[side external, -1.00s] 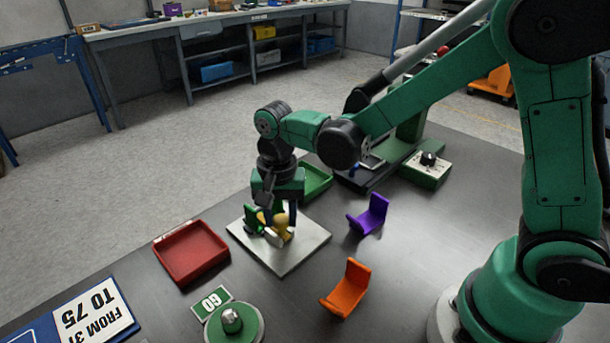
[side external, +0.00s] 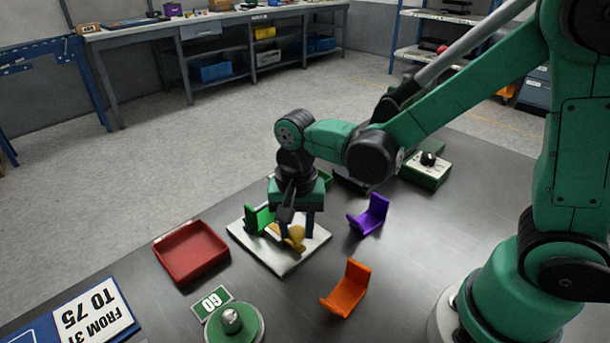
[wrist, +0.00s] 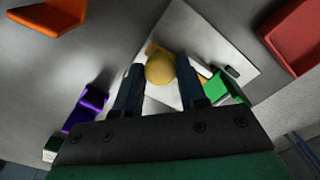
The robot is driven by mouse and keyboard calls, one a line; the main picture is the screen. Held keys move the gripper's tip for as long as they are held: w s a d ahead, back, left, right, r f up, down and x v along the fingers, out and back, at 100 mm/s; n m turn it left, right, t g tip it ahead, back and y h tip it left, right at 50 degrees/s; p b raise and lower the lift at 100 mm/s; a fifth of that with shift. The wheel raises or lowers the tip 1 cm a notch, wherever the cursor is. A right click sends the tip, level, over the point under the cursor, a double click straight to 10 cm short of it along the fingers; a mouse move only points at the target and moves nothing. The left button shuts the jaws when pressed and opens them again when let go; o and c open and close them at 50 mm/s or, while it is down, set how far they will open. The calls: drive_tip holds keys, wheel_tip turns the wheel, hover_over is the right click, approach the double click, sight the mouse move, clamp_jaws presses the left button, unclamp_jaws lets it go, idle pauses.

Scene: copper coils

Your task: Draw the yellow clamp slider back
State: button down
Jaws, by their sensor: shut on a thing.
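The yellow clamp slider (side external: 296,236) is on the pale square plate (side external: 268,262); its round yellow knob (wrist: 160,69) shows in the wrist view. My gripper (side external: 296,229) points down over the plate, with its fingers on either side of the knob and shut on it. In the wrist view my gripper (wrist: 160,88) has the knob between its fingertips. A green upright piece (side external: 259,219) stands on the plate to the left of the slider, with a gap between them. The fingers hide part of the slider.
A red tray (side external: 190,252) lies left of the plate. A purple bracket (side external: 369,214) and an orange bracket (side external: 346,288) stand to its right. A round green base with a knob (side external: 233,321) is in front. A green-and-white control box (side external: 427,168) is at the back right.

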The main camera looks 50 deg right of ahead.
sight(299, 232)
drive_tip(key=shift+s, duration=0.25)
drive_tip(key=c, duration=0.5)
unclamp_jaws()
drive_tip(key=shift+r, duration=2.8)
drive_tip(key=s+d+r+n+t, duration=0.2)
drive_tip(key=d+n+t, duration=0.4)
drive_tip(key=n, duration=0.3)
drive_tip(key=shift+s+d+r+t, duration=0.2)
drive_tip(key=shift+r+t, duration=0.3)
drive_tip(key=shift+r, duration=0.2)
